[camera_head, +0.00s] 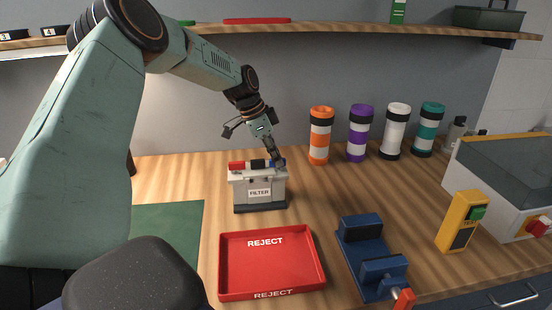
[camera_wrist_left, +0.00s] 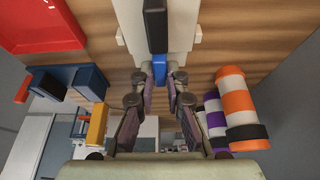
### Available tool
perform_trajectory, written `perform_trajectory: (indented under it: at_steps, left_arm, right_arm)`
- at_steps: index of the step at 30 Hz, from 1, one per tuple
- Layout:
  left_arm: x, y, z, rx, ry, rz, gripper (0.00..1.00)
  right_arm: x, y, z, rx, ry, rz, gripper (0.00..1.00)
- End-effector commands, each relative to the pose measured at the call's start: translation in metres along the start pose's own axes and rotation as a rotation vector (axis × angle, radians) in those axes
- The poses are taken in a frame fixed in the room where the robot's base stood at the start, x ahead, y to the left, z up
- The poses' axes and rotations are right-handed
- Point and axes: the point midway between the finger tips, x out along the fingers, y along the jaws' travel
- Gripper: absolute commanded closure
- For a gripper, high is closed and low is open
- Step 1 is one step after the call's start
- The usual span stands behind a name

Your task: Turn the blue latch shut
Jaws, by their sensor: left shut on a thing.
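The FILTER box (camera_head: 259,192) is a light grey box with a dark base, upright on the bench. On its top are a red piece (camera_head: 237,165), a black handle (camera_head: 257,163) and the blue latch (camera_head: 272,163) at the right end. My left gripper (camera_head: 278,162) reaches down onto that end. In the left wrist view, its fingertips (camera_wrist_left: 160,78) are on both sides of the blue latch (camera_wrist_left: 160,69), shut on it. The latch lies in line with the black handle (camera_wrist_left: 156,28). The fingers partly hide the latch in the head view.
A red REJECT tray (camera_head: 228,268) lies in front of the box. A blue vise (camera_head: 362,255) and a yellow TEST control (camera_head: 462,222) stand right of it. Orange, purple, white and teal tubes (camera_head: 320,135) stand behind right. A shelf (camera_head: 300,32) runs above.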

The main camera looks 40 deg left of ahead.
Motion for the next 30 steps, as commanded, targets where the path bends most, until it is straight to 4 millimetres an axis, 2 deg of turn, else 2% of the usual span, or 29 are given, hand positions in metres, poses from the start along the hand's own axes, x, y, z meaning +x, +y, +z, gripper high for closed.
perform_trajectory:
  at_steps: [9, 10, 18, 26, 30]
  left_arm:
    - [-0.0013, -0.0015, -0.0001, 0.005, -0.001, -0.004, 1.0]
    - [-0.0013, -0.0015, -0.0001, 0.005, -0.001, -0.004, 0.86]
    - [-0.0007, -0.0009, 0.0, 0.003, -0.001, -0.003, 0.64]
    - [-0.0007, -0.0005, 0.0, 0.002, -0.001, -0.002, 0.64]
    - [-0.0099, -0.0009, -0.0007, 0.002, 0.002, -0.003, 0.64]
  right_arm:
    - [-0.0003, 0.0, 0.0, 0.0, 0.0, 0.0, 0.4]
    - [-0.0003, 0.0, 0.0, 0.0, 0.0, 0.0, 0.4]
    - [-0.0002, 0.0, -0.0001, 0.0, 0.0, 0.0, 0.4]
    - [-0.0002, 0.0, 0.0, 0.0, 0.0, 0.0, 0.4]
    - [-0.0002, 0.0, 0.0, 0.0, 0.0, 0.0, 0.4]
